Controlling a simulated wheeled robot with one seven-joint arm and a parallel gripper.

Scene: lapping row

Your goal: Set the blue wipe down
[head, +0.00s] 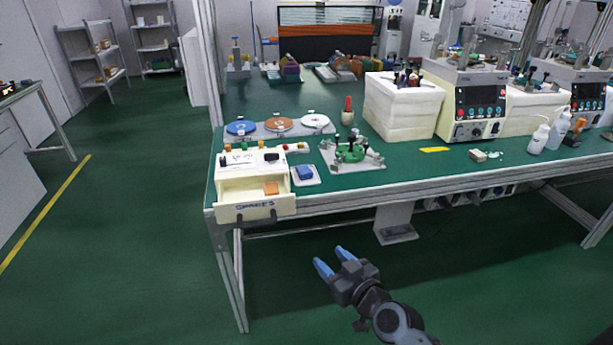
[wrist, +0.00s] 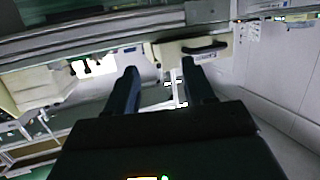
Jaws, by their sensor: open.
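The blue wipe (head: 305,173), a small folded blue block, lies on a small white tray (head: 314,181) near the bench's front edge, just right of the open drawer. My gripper (head: 332,259) is open and empty, with blue fingertips. It is in front of and below the bench edge, well apart from the wipe. In the wrist view my gripper (wrist: 160,72) shows two spread fingers with nothing between them. The blue wipe cannot be made out in that view.
A cream drawer (head: 255,211) marked SPARES stands open with an orange block (head: 271,188) inside. It also shows in the wrist view (wrist: 190,50). A metal fixture (head: 351,152) stands right of the wipe. Coloured discs (head: 278,124) lie behind. The floor ahead is clear.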

